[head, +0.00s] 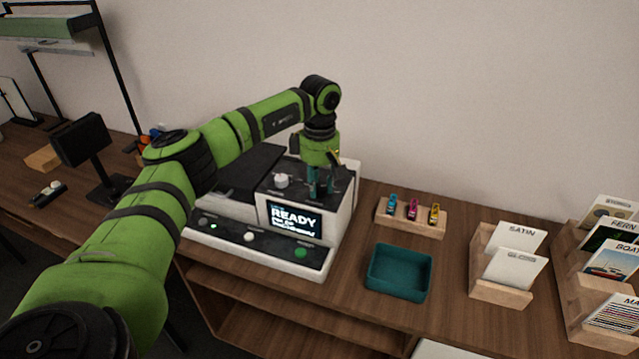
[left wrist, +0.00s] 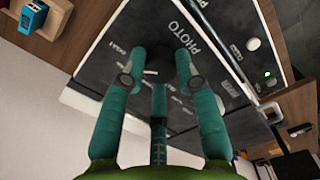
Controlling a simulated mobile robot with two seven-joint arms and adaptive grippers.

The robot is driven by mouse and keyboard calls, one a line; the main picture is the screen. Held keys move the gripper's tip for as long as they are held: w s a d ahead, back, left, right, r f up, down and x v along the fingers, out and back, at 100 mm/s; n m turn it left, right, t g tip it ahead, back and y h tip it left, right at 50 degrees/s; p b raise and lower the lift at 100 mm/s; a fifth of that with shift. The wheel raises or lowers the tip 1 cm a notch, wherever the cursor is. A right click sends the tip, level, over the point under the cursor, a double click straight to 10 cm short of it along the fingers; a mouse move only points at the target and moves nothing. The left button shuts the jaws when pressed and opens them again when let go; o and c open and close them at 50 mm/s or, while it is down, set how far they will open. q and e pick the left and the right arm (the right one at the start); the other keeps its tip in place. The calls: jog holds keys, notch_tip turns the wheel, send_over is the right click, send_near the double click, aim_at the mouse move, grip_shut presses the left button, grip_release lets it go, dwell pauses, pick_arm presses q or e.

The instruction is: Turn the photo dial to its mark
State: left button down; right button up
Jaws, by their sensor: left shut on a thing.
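The photo printer (head: 345,215) is a white and black machine on the table, with a lit screen (head: 293,219) reading READY. My left gripper (head: 320,190) points down at the right part of its top panel, with teal fingers. In the left wrist view, the fingers (left wrist: 157,75) are around a dark round dial (left wrist: 152,60) beside the word PHOTO, shut on it. The fingers cover much of the dial, so its pointer and its alignment with the mark cannot be told. My right gripper is not in view.
A pale knob (head: 281,181) stands left of my gripper on the printer. To the right are a wooden holder (head: 410,222) with small coloured cartridges, a teal tray (head: 398,272) and card racks (head: 500,290). A black stand (head: 85,145) is at left.

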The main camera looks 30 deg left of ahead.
aim_at(320, 187)
pick_arm(q)
jog(key=shift+m, duration=0.5)
jog(key=c, duration=0.9)
grip_release()
notch_tip(320, 187, up, 12)
